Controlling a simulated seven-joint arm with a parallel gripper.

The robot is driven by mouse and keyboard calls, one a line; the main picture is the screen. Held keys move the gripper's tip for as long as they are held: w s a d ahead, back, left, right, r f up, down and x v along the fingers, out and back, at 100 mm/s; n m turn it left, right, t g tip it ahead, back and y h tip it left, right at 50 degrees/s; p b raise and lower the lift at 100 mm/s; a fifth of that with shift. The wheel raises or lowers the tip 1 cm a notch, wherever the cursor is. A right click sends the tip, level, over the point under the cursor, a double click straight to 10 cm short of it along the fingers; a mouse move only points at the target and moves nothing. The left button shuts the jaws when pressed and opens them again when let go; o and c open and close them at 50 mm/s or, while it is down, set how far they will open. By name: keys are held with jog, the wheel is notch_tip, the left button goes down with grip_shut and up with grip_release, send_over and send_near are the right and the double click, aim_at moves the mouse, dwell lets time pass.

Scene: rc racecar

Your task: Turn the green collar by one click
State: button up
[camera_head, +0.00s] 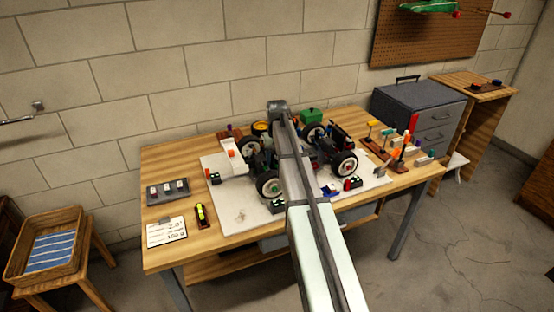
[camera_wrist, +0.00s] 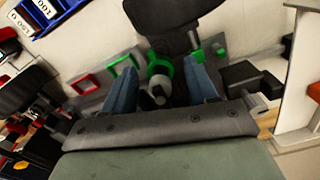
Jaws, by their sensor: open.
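In the wrist view, the green collar (camera_wrist: 161,65) sits around a dark grey shaft with a lighter round end (camera_wrist: 158,92). My gripper (camera_wrist: 161,78) is open, with one blue-grey finger on the left of the collar and one on the right. A narrow gap seems to show on the left; on the right, green shows close against the finger, and I cannot tell whether they touch. In the head view, the racecar (camera_head: 345,163) stands on a pale mat (camera_head: 235,205). My arm crosses in front of it and hides the collar and the fingertips.
Red (camera_wrist: 84,84) and green (camera_wrist: 124,66) square frames stand left of the collar. A black part (camera_wrist: 170,14) lies just beyond it, and a grey block (camera_wrist: 245,75) is close on the right. A tool rack (camera_head: 400,150) and grey drawers (camera_head: 425,110) are at the table's right.

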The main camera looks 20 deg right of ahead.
jog(key=shift+c, duration=0.2)
jog(key=c, duration=1)
jog(key=shift+n, duration=2.4)
jog(key=o, duration=1)
jog(key=shift+o, duration=0.2)
notch_tip(320, 180, up, 14)
jog(key=shift+f, duration=0.15)
